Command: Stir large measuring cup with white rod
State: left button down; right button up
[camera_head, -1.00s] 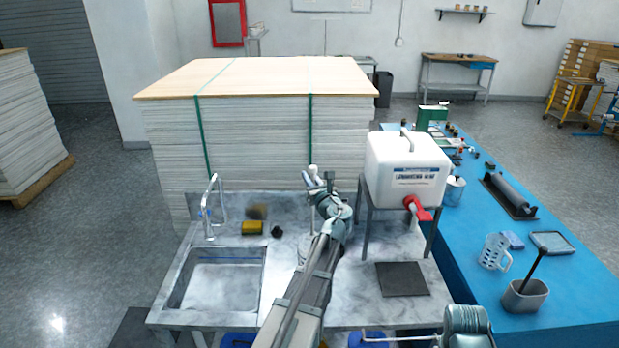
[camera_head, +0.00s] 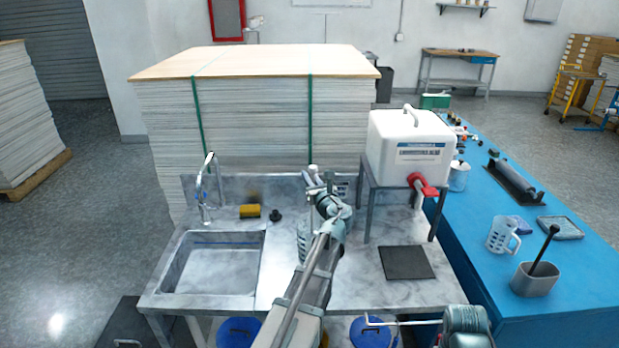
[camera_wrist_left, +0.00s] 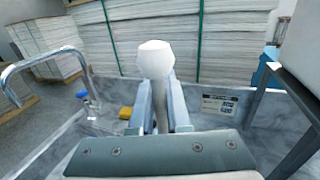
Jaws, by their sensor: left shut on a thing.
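My left gripper (camera_head: 328,196) is shut on the white rod (camera_head: 312,172), held roughly upright above the steel counter. In the left wrist view, the rod's pale faceted head (camera_wrist_left: 155,58) stands above the two fingers (camera_wrist_left: 160,112). A pale ribbed vessel (camera_head: 303,238), probably the measuring cup, shows beside my left forearm, mostly hidden by it. I cannot tell whether the rod's lower end is inside it.
A sink (camera_head: 212,264) with a tap (camera_head: 205,190) is on the left. A yellow sponge (camera_head: 250,211) lies behind it. A white tank (camera_head: 408,146) on a stand is close on the right. A clear jug (camera_head: 501,235) stands on the blue table (camera_head: 470,264). Stacked sheets (camera_head: 258,122) rise behind.

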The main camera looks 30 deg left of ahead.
notch_tip(320, 180, down, 9)
jog(key=b, duration=0.8)
jog(key=shift+r, duration=0.15)
